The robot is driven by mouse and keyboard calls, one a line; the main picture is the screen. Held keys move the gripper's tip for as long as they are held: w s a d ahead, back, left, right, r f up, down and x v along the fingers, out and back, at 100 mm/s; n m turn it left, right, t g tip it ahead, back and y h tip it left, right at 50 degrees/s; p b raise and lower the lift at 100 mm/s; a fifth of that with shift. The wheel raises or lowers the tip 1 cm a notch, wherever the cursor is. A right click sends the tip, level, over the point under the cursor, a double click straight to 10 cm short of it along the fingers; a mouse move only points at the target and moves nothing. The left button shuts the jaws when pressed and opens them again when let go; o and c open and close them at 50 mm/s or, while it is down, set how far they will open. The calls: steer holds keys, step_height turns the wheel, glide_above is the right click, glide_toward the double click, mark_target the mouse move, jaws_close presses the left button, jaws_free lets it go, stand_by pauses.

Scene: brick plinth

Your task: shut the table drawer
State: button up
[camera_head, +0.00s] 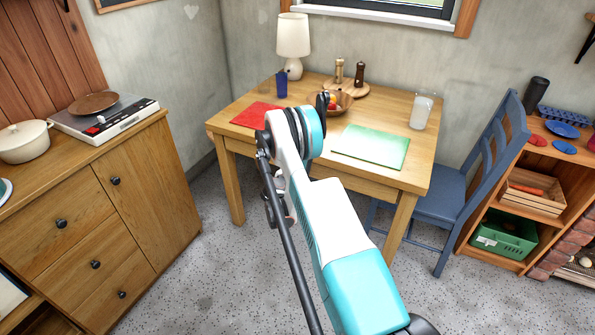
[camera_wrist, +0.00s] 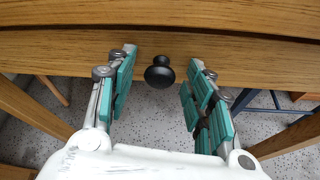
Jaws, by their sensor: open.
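The wooden table (camera_head: 307,161) stands against the wall in the head view. Its front is partly covered by my arm. In the wrist view the wooden drawer front (camera_wrist: 80,52) runs across the picture below the tabletop edge (camera_wrist: 60,14). A round black knob (camera_wrist: 159,72) sticks out from the drawer front. My gripper (camera_wrist: 161,60) is open, with one teal-padded finger on each side of the knob. The fingers look apart from the knob. How far the drawer stands out cannot be told. The head view hides the knob and the fingertips behind my arm.
A blue chair (camera_head: 466,170) stands at the table's right. A wooden cabinet (camera_head: 100,225) is on the left and a low shelf (camera_head: 470,237) on the right. The tabletop holds a lamp (camera_head: 293,38), a bowl (camera_head: 345,102) and a green mat (camera_head: 371,146). Speckled floor lies clear in front.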

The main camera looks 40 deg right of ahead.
jaws_close()
steer(key=shift+w+d, duration=0.3)
steer(key=shift+d, duration=0.35)
steer(key=shift+w+d, duration=0.25)
steer(key=shift+d, duration=0.35)
jaws_free()
steer(key=v, duration=0.7)
steer(key=shift+a, duration=0.2)
steer(key=shift+s+r, duration=0.1)
